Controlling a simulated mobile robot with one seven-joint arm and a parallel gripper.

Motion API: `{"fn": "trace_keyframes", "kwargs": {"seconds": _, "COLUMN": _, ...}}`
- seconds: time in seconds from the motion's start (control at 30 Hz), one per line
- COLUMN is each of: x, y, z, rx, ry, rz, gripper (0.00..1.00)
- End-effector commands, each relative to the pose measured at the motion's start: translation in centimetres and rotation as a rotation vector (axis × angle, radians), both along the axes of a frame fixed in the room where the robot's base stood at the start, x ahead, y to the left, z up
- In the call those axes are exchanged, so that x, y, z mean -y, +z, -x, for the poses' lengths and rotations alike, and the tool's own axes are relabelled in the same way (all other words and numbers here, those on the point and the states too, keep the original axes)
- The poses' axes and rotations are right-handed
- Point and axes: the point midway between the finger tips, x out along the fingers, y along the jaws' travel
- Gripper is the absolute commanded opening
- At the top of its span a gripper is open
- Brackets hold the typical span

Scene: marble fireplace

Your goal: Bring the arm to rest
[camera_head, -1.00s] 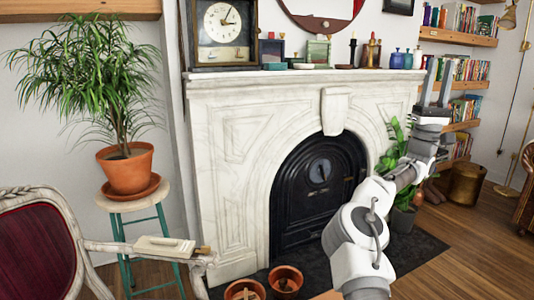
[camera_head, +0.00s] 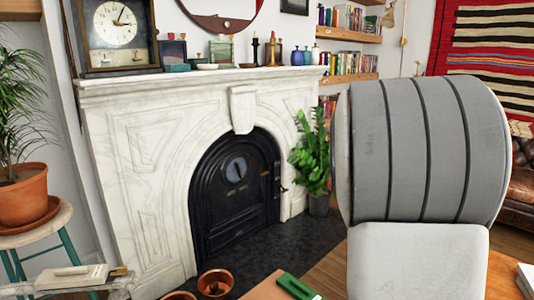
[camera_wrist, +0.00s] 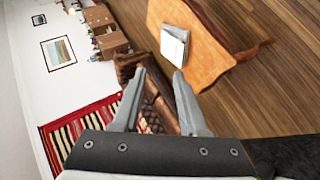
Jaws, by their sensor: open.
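My gripper (camera_wrist: 159,76) shows in the wrist view, its two grey fingers apart with nothing between them. Beyond the fingers are a brown leather sofa (camera_wrist: 163,112) and a wooden table (camera_wrist: 200,60), both clear of the fingers. In the head view a large grey ribbed link of my arm fills the right side. My gripper cannot be seen there, and the link hides part of the room behind it.
The marble fireplace (camera_head: 110,170) stands at left, with a clock (camera_head: 115,32) and bottles on its mantel. A potted plant (camera_head: 22,195) sits on a stool. Terracotta pots (camera_head: 215,284) stand on the hearth. A green item (camera_head: 297,287) lies on a table at the bottom. A striped hanging (camera_wrist: 75,125) is on the wall.

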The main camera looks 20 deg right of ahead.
Motion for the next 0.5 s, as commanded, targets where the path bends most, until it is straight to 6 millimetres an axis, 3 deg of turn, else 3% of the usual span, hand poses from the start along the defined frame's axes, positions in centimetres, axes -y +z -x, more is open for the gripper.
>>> {"fn": "trace_keyframes", "kwargs": {"seconds": 0.2, "x": -8.5, "y": -4.1, "z": -0.3, "rx": 0.159, "ry": 0.183, "rz": -0.31, "gripper": 0.42}}
{"fn": "trace_keyframes", "kwargs": {"seconds": 0.5, "x": -22.1, "y": -6.3, "z": 0.4, "rx": 0.334, "ry": 0.476, "rz": -0.625, "gripper": 0.42}}
